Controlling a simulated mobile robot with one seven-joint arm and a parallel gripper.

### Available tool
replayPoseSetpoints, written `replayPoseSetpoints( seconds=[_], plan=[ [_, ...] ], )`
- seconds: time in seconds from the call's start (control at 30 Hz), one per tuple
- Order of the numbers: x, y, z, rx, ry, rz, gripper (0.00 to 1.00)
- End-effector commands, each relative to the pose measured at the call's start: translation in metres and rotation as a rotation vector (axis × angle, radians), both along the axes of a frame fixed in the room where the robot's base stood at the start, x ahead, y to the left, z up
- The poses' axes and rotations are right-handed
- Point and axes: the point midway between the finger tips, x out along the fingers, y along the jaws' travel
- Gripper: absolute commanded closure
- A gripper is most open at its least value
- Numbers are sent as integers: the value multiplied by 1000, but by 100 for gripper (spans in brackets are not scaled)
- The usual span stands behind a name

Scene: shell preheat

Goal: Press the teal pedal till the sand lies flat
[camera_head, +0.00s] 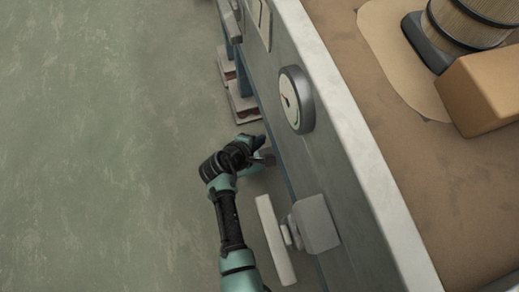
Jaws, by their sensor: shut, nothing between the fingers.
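My arm reaches up from the bottom edge. My gripper (262,157) is shut and empty, low beside the front panel of a bench. A small teal-grey piece (256,167) shows right at the fingertips. It may be the teal pedal, but my wrist covers much of it and I cannot tell whether the fingers touch it. A brown, sandy-looking surface (420,190) fills the top of the bench on the right. I cannot tell from here whether it is the sand of the task.
A round gauge (291,100) sticks out of the panel above my gripper. A pale bar handle (274,238) on a grey block (315,224) stands out nearer the bottom. A barrel (468,22) and a tan box (485,90) are on the bench. The green floor at left is clear.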

Motion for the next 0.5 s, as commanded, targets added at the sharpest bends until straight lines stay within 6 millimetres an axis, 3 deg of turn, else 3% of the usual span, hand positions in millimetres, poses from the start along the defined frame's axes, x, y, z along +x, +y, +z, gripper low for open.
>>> replayPoseSetpoints(
  seconds=[0.2,0.5],
  plan=[
    [0,3,8,-149,102,176,100],
    [0,3,10,-228,156,269,100]
  ],
)
